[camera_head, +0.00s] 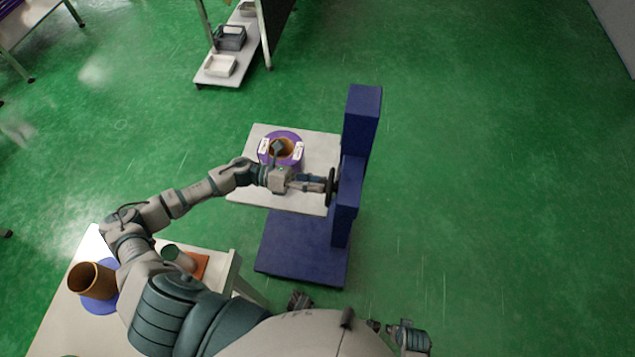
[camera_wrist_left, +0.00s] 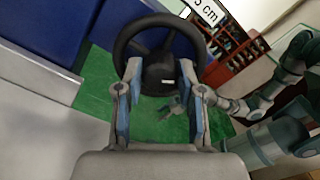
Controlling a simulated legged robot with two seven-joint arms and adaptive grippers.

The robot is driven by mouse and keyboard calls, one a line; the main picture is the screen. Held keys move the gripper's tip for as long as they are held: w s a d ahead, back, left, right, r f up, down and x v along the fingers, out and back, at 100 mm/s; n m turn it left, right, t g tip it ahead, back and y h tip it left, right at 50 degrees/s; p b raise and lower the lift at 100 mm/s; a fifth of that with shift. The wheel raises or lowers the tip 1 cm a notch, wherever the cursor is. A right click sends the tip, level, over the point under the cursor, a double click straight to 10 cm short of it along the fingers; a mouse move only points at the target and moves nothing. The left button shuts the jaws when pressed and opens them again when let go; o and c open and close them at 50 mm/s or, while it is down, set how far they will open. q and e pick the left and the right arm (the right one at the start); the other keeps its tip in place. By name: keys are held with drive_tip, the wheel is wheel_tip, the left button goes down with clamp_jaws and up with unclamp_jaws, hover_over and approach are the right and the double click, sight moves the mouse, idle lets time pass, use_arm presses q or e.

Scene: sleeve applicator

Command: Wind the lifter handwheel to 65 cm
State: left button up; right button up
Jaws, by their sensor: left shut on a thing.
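The blue lifter (camera_head: 361,120) stands on the floor, with a pale platform (camera_head: 323,150) to the left of its column. Its black handwheel (camera_head: 331,187) faces my left arm. My left gripper (camera_head: 322,186) reaches over the platform to the wheel and is shut on it. In the left wrist view the wheel (camera_wrist_left: 157,40) shows its rim and hub beyond the two fingers (camera_wrist_left: 160,105); the exact contact is hard to see. A white label (camera_wrist_left: 207,12) ending in "5 cm" is cut off by the top edge. My right gripper (camera_head: 408,337) is small and low in the head view, its jaws unclear.
A purple ring-shaped item with a brown cup (camera_head: 286,150) sits on the platform, close to my left wrist. A table (camera_head: 60,320) at lower left bears an orange-brown cup (camera_head: 92,281). A shelf unit (camera_head: 222,70) stands at the back. Green floor at right is clear.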

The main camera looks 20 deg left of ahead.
use_arm(q)
drive_tip(key=shift+w+a+f, duration=0.1)
drive_tip(key=shift+a+f, duration=0.05)
drive_tip(key=o, duration=1.1)
drive_tip(key=shift+a, duration=0.1)
drive_tip(key=shift+o, duration=0.2)
drive_tip(key=s+a, duration=0.2)
drive_tip(key=a, duration=1)
drive_tip(key=shift+s+a, duration=0.2)
drive_tip(key=shift+a, duration=0.05)
drive_tip(key=shift+d+f, duration=0.1)
drive_tip(key=shift+d, duration=0.05)
